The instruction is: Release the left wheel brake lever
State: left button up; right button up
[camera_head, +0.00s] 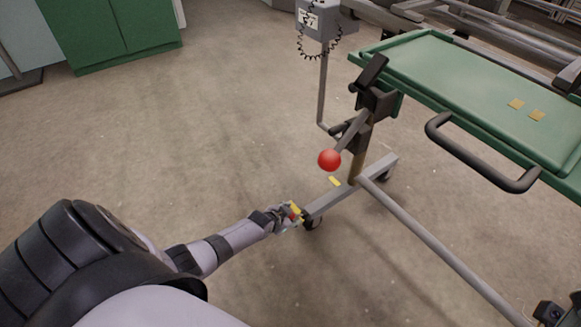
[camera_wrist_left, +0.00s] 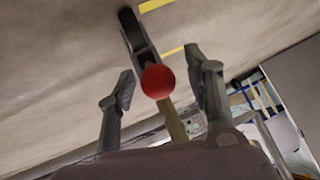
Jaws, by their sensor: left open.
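A lever with a red ball knob (camera_head: 329,160) juts from the post of a green-topped trolley. The red ball (camera_wrist_left: 158,81) appears between my fingers in the left wrist view, but I cannot tell how far beyond them. My left gripper (camera_head: 291,214) is open and low, by the near end of the trolley's foot bar (camera_head: 326,202) and its caster wheel (camera_head: 313,223). In the head view the knob is up and right of it, apart. Small red and yellow bits show at the gripper; what they belong to is unclear. My left gripper (camera_wrist_left: 160,73) holds nothing visible. My right gripper is out of view.
The trolley's green top (camera_head: 465,90) has a black handle (camera_head: 480,165) at its near edge. A long grey tube (camera_head: 440,250) runs low beneath it. A green cabinet (camera_head: 110,30) stands at the back left. The floor (camera_head: 190,130) to the left is clear.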

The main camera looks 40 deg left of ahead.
pick_arm(q)
jog(key=shift+s, duration=0.2)
jog(key=shift+s+d+r, duration=0.15)
jog(key=shift+s+r, duration=0.15)
jog(key=shift+s, duration=0.1)
jog(key=v, duration=1)
jog(key=shift+s+r, duration=0.15)
jog(key=shift+r, duration=0.25)
